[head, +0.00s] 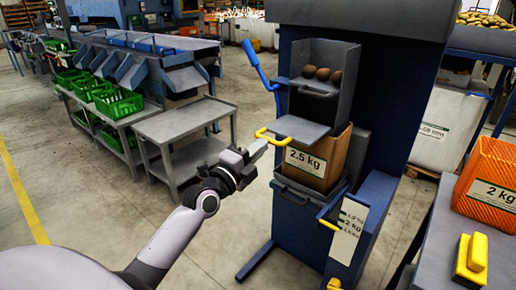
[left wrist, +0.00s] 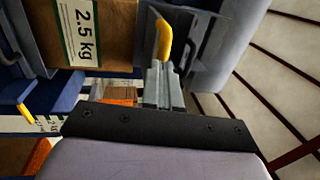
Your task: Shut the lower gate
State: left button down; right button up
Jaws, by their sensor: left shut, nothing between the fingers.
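The lower gate (head: 298,128) is a grey flap that sticks out from the grader, below the compartment with potatoes and above the bag. Its yellow handle (head: 271,138) is at its left front edge. In the left wrist view the yellow handle (left wrist: 165,40) stands just beyond my fingertips. My left gripper (head: 258,148) is shut and empty, right beside the handle. Its closed fingers show in the left wrist view (left wrist: 161,72). I cannot tell whether the fingertips touch the handle. My right gripper is not in view.
A brown 2.5 kg bag (head: 318,160) stands close under the gate. Potatoes (head: 322,74) lie in the grey compartment above. A blue lever (head: 257,60) rises at the left.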

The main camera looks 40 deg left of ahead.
aim_at(285, 127)
pick_arm(q)
jog(key=w+b, duration=0.1)
jog(key=w, duration=0.2)
jog(key=w+b, duration=0.2)
jog(key=w, duration=0.2)
jog(key=w+d+b, duration=0.1)
jog(key=w, duration=0.2)
jog(key=shift+w+f, duration=0.2)
jog(key=shift+w, duration=0.15)
jog(key=shift+w+r+b, duration=0.15)
jog(key=shift+w+b, duration=0.3)
jog(key=shift+w, duration=0.15)
jog(key=shift+a+r, duration=0.1)
jog(key=shift+r, duration=0.25)
